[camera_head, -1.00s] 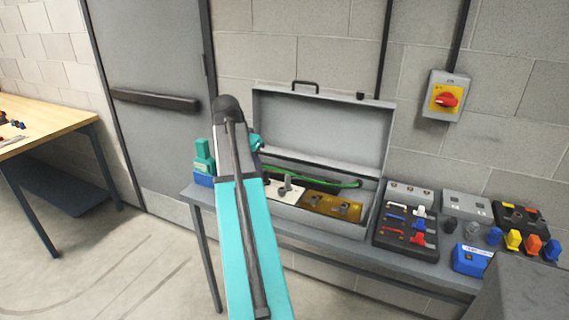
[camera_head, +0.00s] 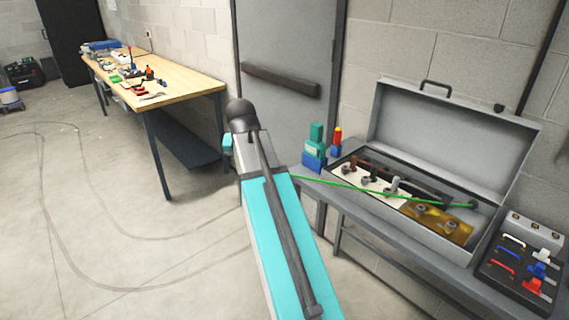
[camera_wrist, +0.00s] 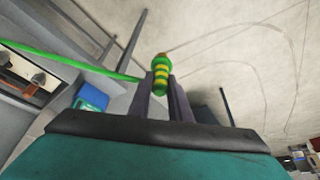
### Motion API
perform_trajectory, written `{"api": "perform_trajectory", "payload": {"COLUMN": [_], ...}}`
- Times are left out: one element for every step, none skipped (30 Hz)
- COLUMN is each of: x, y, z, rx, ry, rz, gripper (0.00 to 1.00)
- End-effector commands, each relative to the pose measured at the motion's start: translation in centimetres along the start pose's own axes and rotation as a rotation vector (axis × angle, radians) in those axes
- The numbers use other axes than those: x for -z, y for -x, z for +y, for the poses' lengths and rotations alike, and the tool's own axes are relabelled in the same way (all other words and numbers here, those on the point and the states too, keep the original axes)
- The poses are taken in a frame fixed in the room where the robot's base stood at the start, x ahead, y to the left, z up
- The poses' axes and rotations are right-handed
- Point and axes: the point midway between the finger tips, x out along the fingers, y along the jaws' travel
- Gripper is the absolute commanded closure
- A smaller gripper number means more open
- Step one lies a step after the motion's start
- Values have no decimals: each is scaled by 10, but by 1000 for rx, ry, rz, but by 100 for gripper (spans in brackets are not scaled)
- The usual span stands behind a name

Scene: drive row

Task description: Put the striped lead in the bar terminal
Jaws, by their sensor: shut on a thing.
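In the wrist view my gripper (camera_wrist: 160,90) is shut on the green-and-yellow striped end of the lead (camera_wrist: 161,72), held above the floor. The green lead (camera_wrist: 60,60) runs from there to the left, towards the grey box. In the head view the lead (camera_head: 370,191) stretches from behind my arm across the open box (camera_head: 450,130) to its right end. My gripper is hidden behind my arm there. The box holds a white plate with posts (camera_head: 362,180) and a brass-coloured plate with fittings (camera_head: 437,220). I cannot tell which is the bar terminal.
The box stands on a grey bench (camera_head: 385,232). A wooden table (camera_head: 160,75) stands at the left. The floor between is clear.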

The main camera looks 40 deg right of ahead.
Motion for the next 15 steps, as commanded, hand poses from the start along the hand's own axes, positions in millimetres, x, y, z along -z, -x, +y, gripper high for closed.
{"api": "perform_trajectory", "payload": {"x": [-8, -12, -18, -22, -27, -33, -38, -43, -51, -56, -62, -69, -75, -81, -89], "y": [2, 3, 5, 6, 8, 10, 12, 13, 16, 18, 20, 22, 24, 26, 29], "z": [-19, -29, -43, -52, -63, -75, -85, -95, -108, -117, -126, -138, -148, -156, -167], "rx": [19, 31, 47, 58, 70, 84, 96, 107, 123, 134, 145, 160, 172, 183, 197], "ry": [48, 75, 112, 139, 167, 204, 232, 259, 296, 324, 351, 388, 415, 442, 476], "rz": [1, 1, 1, 1, 1, 1, 1, 0, 0, 0, 0, 0, 0, 0, 0], "gripper": [100, 100, 100, 100, 100, 100, 100, 100, 100, 100, 100, 100, 100, 100, 100]}}
